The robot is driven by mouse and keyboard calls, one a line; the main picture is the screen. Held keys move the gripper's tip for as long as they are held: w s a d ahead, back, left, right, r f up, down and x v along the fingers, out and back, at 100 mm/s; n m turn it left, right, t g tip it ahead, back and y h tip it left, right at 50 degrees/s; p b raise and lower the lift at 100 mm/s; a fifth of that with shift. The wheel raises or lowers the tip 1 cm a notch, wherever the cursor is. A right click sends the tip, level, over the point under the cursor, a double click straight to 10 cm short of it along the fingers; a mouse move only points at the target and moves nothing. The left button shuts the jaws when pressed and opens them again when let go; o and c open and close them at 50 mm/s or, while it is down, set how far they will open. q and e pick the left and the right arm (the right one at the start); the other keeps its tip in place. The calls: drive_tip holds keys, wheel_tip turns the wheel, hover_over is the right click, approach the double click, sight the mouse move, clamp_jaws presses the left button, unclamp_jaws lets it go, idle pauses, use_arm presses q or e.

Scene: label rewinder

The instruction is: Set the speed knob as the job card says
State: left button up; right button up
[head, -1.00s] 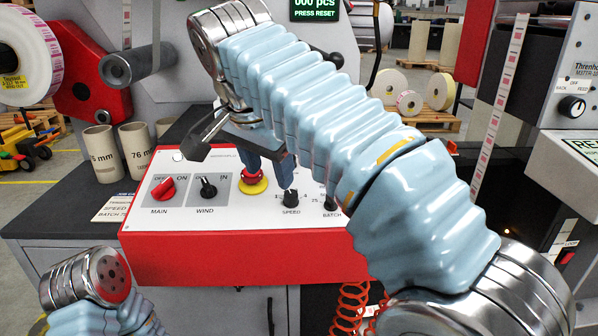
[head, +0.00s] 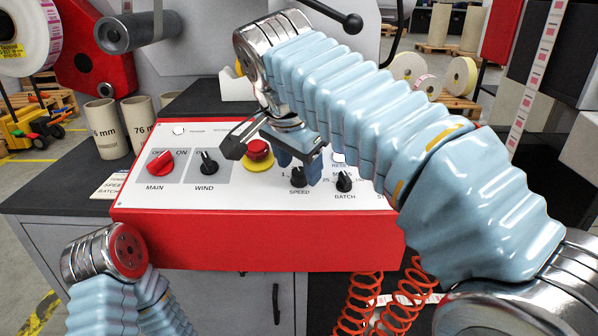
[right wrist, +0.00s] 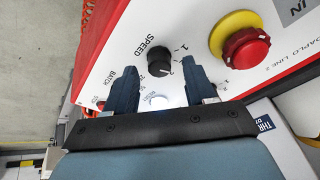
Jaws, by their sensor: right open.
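The black speed knob (head: 299,178) stands on the white top of the red control box, above the word SPEED. My right gripper (head: 301,172) is open over it, one finger on each side. In the right wrist view the knob (right wrist: 159,60) lies between the two dark blue fingertips (right wrist: 160,58), with a gap on both sides, so they do not grip it. The job card (head: 112,186) lies at the left of the box, partly cut off by the box; I read SPEED and BATCH but no values. My left arm shows at lower left, without its fingers.
The red emergency stop (head: 258,150) on its yellow ring is close left of the right gripper. The batch knob (head: 344,181) is close right. The main switch (head: 160,162) and wind switch (head: 208,162) are farther left. Cardboard cores (head: 106,128) stand behind the card.

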drive_tip(key=shift+w+d+f, duration=0.1)
drive_tip(key=shift+w+f, duration=0.1)
drive_tip(key=shift+f, duration=0.3)
drive_tip(key=shift+c, duration=0.2)
clamp_jaws()
drive_tip(key=shift+n, duration=0.3)
drive_tip(key=n, duration=0.3)
drive_tip(key=shift+n+t+y+p, duration=0.3)
drive_tip(key=shift+n+y+p, duration=0.4)
drive_tip(key=shift+n+p, duration=0.15)
drive_tip(key=shift+n, duration=1.45)
